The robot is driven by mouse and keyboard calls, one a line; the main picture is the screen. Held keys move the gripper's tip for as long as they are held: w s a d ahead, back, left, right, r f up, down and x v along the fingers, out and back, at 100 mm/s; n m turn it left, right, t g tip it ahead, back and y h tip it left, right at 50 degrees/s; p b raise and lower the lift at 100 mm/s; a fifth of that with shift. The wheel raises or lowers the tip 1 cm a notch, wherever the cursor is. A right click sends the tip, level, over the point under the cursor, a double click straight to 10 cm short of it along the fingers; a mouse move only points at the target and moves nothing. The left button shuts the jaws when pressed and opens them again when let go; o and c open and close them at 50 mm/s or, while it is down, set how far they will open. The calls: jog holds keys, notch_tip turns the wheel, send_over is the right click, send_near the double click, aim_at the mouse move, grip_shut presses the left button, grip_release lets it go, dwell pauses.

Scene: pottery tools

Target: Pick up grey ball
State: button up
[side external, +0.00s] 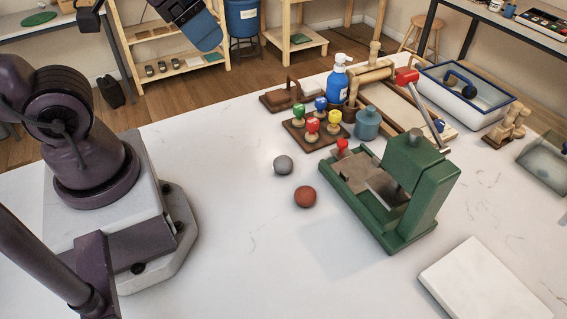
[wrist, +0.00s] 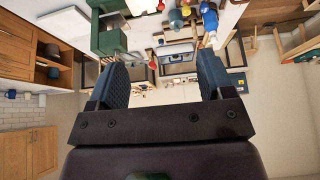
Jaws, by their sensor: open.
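The grey ball (side external: 283,164) rests on the white table in the side view, behind and to the left of a reddish-brown ball (side external: 305,197). The two balls are apart. I cannot make out the grey ball in the wrist view. My gripper (wrist: 162,62) shows in the wrist view with its two blue fingers wide apart and nothing between them. In the side view, only part of its blue end (side external: 203,32) shows at the top edge, well above and away from the balls.
A green press (side external: 425,185) stands right of the balls. A white slab (side external: 485,285) lies front right. The table (side external: 235,240) left of the balls is clear.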

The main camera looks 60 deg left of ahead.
jog(key=n+g, duration=0.6)
jog(key=n, duration=1.1)
send_over(283, 165)
notch_tip(283, 165, down, 22)
jog(key=f, duration=0.7)
jog(key=shift+s+a, duration=0.1)
jog(key=shift+a, duration=0.1)
jog(key=shift+d+f, duration=0.2)
jog(key=shift+f, duration=2.5)
